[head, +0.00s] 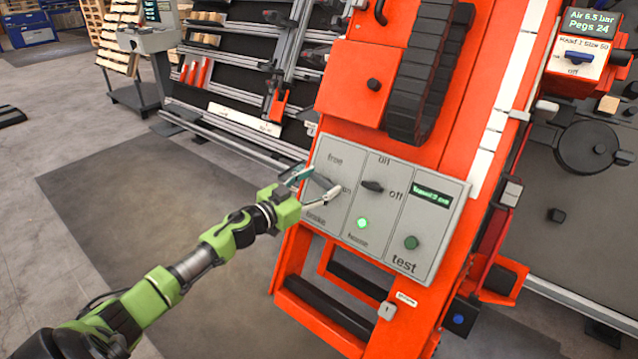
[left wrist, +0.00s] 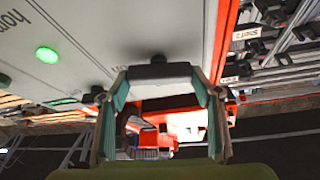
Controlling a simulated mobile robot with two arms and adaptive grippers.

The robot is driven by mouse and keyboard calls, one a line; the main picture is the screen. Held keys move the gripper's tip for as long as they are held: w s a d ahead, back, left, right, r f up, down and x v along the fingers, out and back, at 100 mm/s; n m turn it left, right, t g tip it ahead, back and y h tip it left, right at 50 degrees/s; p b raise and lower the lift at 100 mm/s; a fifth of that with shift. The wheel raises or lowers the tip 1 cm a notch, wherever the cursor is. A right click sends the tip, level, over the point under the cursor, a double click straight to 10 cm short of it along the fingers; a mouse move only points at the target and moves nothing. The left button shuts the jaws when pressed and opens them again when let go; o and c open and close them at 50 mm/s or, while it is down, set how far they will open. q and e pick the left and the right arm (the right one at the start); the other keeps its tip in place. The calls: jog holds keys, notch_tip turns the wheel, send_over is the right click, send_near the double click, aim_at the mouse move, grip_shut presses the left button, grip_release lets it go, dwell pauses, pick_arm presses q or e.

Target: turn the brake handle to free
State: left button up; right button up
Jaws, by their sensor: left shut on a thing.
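The grey control panel (head: 347,222) is on the front of the red gantry column. Its left section carries the labels "free" at the top and "brake" at the bottom. My left gripper (head: 318,184) is at this section, between the two labels, shut on the brake handle. In the head view the gripper's fingers cover most of the handle, so its exact angle cannot be told. In the left wrist view the dark brake handle (left wrist: 158,70) shows between the two fingertips, against the grey panel. My right gripper is not in view.
Beside the brake section are a black on/off switch (head: 373,186), a lit green home light (head: 362,223), a green test button (head: 411,242) and a small display (head: 431,196). A black cable chain (head: 425,70) hangs above. Open floor (head: 130,190) lies to the left.

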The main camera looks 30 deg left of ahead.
pick_arm(q)
jog(key=m+g+h+p, duration=0.1)
jog(key=m, duration=0.2)
jog(key=m+g+h, duration=0.1)
jog(key=m, duration=0.2)
jog(key=m+g+h+p, duration=0.1)
jog(key=m, duration=0.2)
jog(key=shift+a+r+h+p, duration=0.1)
jog(key=shift+r+h+p, duration=0.05)
jog(key=shift+h+p, duration=0.25)
jog(key=m+g+p, duration=0.1)
jog(key=m, duration=0.3)
jog(key=m+g+p, duration=0.1)
jog(key=m+g, duration=0.1)
jog(key=m, duration=0.2)
jog(key=shift+g+h+p, duration=0.3)
jog(key=shift+h+p, duration=0.1)
jog(key=shift+m+g, duration=0.3)
jog(key=shift+m, duration=0.4)
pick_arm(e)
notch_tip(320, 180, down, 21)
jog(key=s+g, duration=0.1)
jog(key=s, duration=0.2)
pick_arm(q)
jog(key=o, duration=1.1)
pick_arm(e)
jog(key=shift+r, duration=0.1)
